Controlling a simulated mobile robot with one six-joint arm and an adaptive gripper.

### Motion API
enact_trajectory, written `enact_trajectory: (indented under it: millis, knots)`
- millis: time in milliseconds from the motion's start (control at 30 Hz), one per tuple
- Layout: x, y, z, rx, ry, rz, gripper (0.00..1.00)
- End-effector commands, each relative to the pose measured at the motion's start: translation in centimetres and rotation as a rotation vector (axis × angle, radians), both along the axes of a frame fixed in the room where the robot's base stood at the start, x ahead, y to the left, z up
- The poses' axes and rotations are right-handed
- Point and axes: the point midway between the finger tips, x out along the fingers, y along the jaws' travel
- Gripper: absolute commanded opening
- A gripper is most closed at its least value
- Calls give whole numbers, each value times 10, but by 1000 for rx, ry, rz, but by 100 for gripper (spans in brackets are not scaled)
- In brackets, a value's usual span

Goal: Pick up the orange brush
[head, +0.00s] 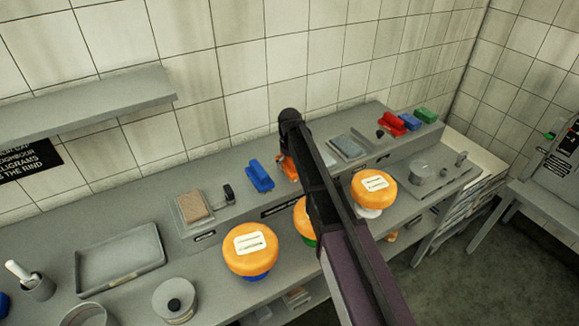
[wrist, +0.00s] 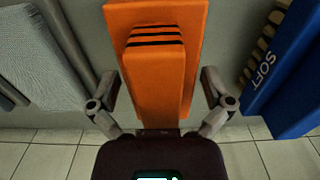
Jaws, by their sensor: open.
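The orange brush (wrist: 150,90) has a smaller raised block with dark stripes on it. In the wrist view it fills the middle, and my gripper (wrist: 159,82) is open with one finger on each side of it. Gaps show between the fingers and the brush, and nothing is held. In the head view only part of the orange brush (head: 289,167) shows on the raised back ledge, as my arm hides the rest and the gripper's fingers.
A blue brush (head: 260,176) marked SOFT (wrist: 288,72) is beside the orange one. A grey pad (head: 347,147) is on the other side. Orange cheese wheels (head: 250,248) (head: 374,189) stand in front of the ledge. Red (head: 388,124) and green (head: 426,115) pieces are farther right.

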Motion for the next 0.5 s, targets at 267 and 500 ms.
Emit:
enact_trajectory:
  millis: [267,500]
  knots:
    - [0,0,0,0,0,0,52]
    - [0,1,0,0,0,1,24]
